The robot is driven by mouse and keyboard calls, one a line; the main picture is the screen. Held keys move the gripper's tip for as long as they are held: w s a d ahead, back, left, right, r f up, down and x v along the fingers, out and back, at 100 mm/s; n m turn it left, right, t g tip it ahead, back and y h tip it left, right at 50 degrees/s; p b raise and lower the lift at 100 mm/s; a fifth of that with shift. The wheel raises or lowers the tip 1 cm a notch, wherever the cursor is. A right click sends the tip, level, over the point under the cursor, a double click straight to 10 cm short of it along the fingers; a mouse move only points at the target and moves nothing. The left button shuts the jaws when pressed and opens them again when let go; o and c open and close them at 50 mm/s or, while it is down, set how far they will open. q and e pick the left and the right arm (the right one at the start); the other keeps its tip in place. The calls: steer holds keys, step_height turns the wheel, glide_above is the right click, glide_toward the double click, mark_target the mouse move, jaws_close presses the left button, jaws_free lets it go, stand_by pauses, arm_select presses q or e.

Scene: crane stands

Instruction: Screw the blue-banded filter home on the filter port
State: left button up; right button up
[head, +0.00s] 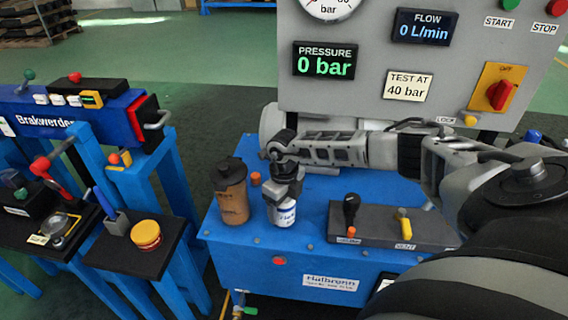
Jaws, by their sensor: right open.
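The white filter with a blue band and printed label (284,215) stands upright on the blue bench (245,262). My right gripper (284,196) reaches in from the right and points down at the filter's top. Its jaws are open, around or just above the upper part of the filter; I cannot tell which. The gripper hides the filter's top. The filter port cannot be made out; the filter's base hides what is under it. My left gripper is out of view.
A brown bottle with a dark lid (232,192) stands close left of the filter. A dark plate with a black-knobbed lever (350,212) and yellow valve handle (404,224) lies to the right. The grey panel (372,92) rises behind, its pressure display (325,61) reading 0 bar.

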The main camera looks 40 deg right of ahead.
steer(key=c, duration=1)
steer(key=shift+c, duration=0.4)
steer(key=m+p, duration=0.1)
steer(key=m, duration=0.1)
steer(key=shift+r+m+p, duration=0.2)
steer(key=shift+m+p, duration=0.2)
steer(key=shift+a+m+p, duration=0.1)
steer(key=shift+m+p, duration=0.25)
steer(key=shift+m, duration=0.35)
steer(key=shift+f+m, duration=0.25)
steer(key=shift+m, duration=0.25)
steer(key=shift+r+m+p, duration=0.2)
steer(key=shift+m+p, duration=0.4)
steer(key=shift+m, duration=0.1)
steer(key=o, duration=1.2)
steer(key=shift+f, duration=0.25)
